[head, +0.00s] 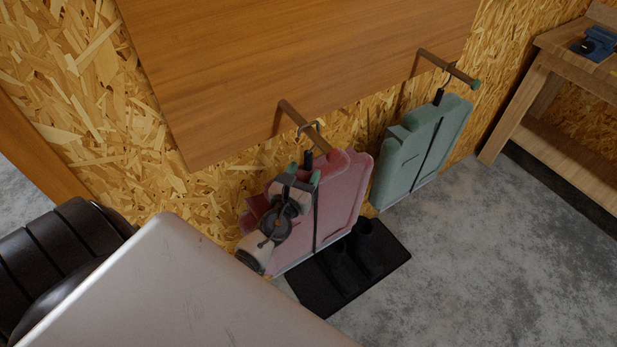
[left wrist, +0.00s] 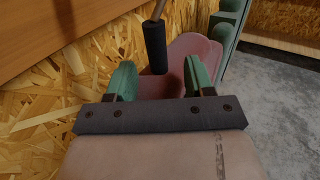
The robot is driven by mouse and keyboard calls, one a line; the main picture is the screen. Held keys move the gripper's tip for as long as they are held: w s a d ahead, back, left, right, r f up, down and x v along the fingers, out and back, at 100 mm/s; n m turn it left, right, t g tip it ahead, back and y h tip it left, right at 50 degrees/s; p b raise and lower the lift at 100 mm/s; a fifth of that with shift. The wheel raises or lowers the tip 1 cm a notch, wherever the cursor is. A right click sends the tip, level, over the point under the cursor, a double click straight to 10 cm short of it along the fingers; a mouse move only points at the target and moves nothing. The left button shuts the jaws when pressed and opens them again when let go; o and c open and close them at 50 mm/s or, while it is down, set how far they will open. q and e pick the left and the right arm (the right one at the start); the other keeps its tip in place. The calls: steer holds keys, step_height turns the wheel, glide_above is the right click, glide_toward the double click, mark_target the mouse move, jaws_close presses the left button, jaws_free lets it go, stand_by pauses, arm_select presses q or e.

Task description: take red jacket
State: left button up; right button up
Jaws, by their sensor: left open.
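The red jacket (head: 341,196) hangs on a hook over the left wooden peg (head: 296,117), against the chipboard wall. It also shows in the left wrist view (left wrist: 190,58), behind the dark hanger grip (left wrist: 155,47). My left gripper (head: 304,174) is in front of the jacket's upper part. In the left wrist view its two green fingertips (left wrist: 153,78) are apart, with the lower end of the dark grip seen between and beyond them. I cannot tell whether they touch it. My right gripper is not in view.
A green jacket (head: 422,146) hangs on the right peg (head: 447,68). A wooden board (head: 300,50) is above both. A black mat with dark boots (head: 366,246) lies below. A workbench (head: 560,75) with a blue vise (head: 597,43) stands at right. The concrete floor at right is clear.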

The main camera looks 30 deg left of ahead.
mark_target(311, 160)
arm_select(q)
steer(key=shift+w+a+f, duration=0.1)
steer(key=shift+w+a, duration=0.1)
steer(key=shift+w, duration=0.7)
steer(key=shift+w+a+f, duration=0.1)
steer(key=shift+w+a, duration=0.15)
steer(key=shift+w, duration=0.6)
steer(key=shift+w+a, duration=0.2)
steer(key=shift+w, duration=0.7)
steer(key=shift+s, duration=0.1)
steer(key=shift+c, duration=0.6)
jaws_close()
steer(key=shift+r, duration=0.1)
